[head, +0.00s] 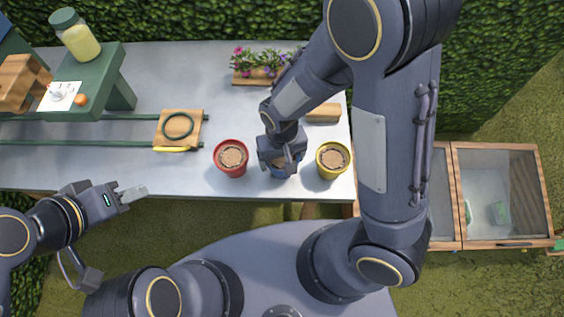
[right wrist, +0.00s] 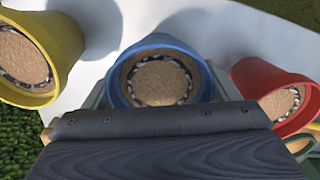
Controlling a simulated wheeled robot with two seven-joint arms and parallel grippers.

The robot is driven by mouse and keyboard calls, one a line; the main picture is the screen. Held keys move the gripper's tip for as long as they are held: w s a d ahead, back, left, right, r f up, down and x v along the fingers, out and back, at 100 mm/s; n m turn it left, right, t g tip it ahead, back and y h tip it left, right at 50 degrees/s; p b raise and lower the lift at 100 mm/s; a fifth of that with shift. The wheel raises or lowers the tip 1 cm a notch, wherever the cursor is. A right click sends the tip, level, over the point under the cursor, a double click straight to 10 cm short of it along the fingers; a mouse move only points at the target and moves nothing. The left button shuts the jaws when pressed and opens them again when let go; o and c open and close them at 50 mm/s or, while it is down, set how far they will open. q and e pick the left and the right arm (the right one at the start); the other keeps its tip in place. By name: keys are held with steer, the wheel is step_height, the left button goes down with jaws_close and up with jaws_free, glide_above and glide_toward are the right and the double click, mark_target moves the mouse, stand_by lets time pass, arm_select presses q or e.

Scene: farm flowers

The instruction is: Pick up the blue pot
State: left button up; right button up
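The blue pot (head: 281,170) is mostly hidden under my right gripper (head: 284,158) in the head view, between a red pot and a yellow pot. In the right wrist view the blue pot (right wrist: 160,75) is upright and filled with brown soil. Grey finger parts of my right gripper show close along both sides of its rim. I cannot tell whether they press on it, or whether the pot rests on the table. My left gripper (head: 133,194) is empty, off the table's front edge at the left; its finger gap is not clear.
The red pot (head: 231,158) stands close on the left and the yellow pot (head: 332,160) close on the right. A flower planter (head: 257,76) stands behind. A wooden board with a green ring (head: 179,129) lies farther left on the grey table (head: 205,70).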

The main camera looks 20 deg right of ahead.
steer(key=c, duration=0.7)
